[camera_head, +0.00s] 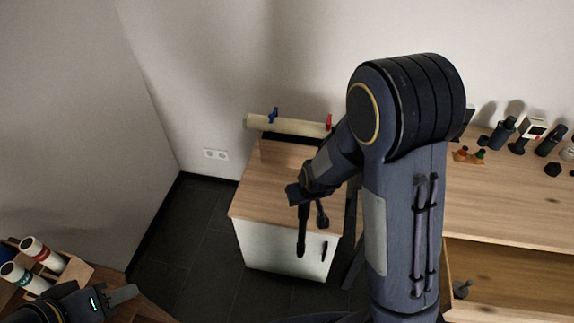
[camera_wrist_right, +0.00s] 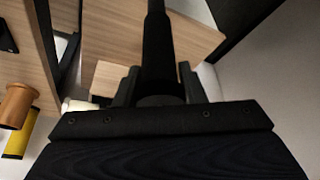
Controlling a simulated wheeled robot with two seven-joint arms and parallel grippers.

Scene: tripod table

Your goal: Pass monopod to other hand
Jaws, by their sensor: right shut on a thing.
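The monopod (camera_head: 302,232) is a slim black stick hanging roughly upright in front of the small wooden-topped cabinet in the head view. My right gripper (camera_head: 312,208) is shut on it near its upper part. In the right wrist view the black shaft of the monopod (camera_wrist_right: 157,50) runs up between the two fingers of my right gripper (camera_wrist_right: 160,88). My left gripper (camera_head: 122,296) is at the bottom left of the head view, far from the monopod. Its finger spacing is not clear, and I see nothing held in it.
The small cabinet (camera_head: 260,190) carries a cream roll (camera_head: 290,125) with blue and red clamps. At the right, a wooden table (camera_head: 500,205) holds several small devices above an open drawer (camera_head: 510,275). White tubes (camera_head: 40,252) sit in a wooden rack near my left gripper.

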